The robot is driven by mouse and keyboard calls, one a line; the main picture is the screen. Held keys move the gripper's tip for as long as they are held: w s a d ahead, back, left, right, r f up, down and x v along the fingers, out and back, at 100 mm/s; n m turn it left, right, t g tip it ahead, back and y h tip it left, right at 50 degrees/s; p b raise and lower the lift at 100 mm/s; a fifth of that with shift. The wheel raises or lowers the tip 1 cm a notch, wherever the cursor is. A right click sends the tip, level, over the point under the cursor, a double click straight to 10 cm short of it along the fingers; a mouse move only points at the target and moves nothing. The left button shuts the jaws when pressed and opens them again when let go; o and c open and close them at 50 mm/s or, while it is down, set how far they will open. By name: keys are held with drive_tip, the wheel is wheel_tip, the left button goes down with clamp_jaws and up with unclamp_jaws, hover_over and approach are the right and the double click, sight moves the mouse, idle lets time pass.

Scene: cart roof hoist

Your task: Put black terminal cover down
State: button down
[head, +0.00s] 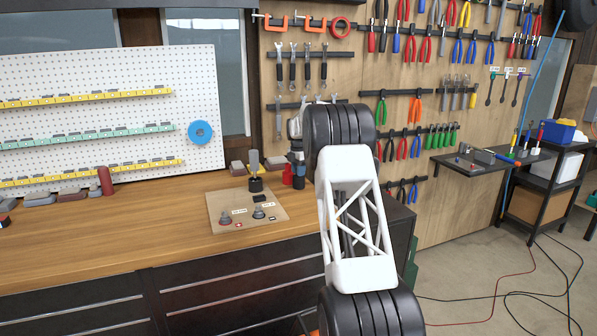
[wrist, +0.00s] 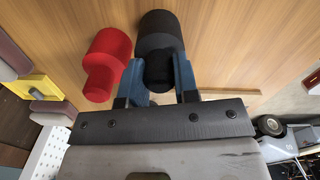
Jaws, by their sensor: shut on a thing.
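My gripper (wrist: 160,64) has its two blue fingers shut on the black terminal cover (wrist: 160,32), a stepped cylinder with a wider far end. A similar red cover (wrist: 107,62) stands close beside it on the left in the wrist view. In the head view my gripper (head: 298,172) is low over the right part of the bench, and the red cover (head: 287,175) shows just left of it.
A tan board (head: 245,222) with two grey terminal posts lies on the wooden bench (head: 130,220), left of my gripper. Bare wood lies around the covers. The bench's right end is near.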

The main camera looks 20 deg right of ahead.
drive_tip(key=shift+f, duration=0.15)
drive_tip(key=c, duration=0.9)
unclamp_jaws()
drive_tip(key=shift+o, duration=0.2)
wheel_tip(320, 180, up, 12)
idle(0.6)
drive_tip(key=shift+r, duration=0.2)
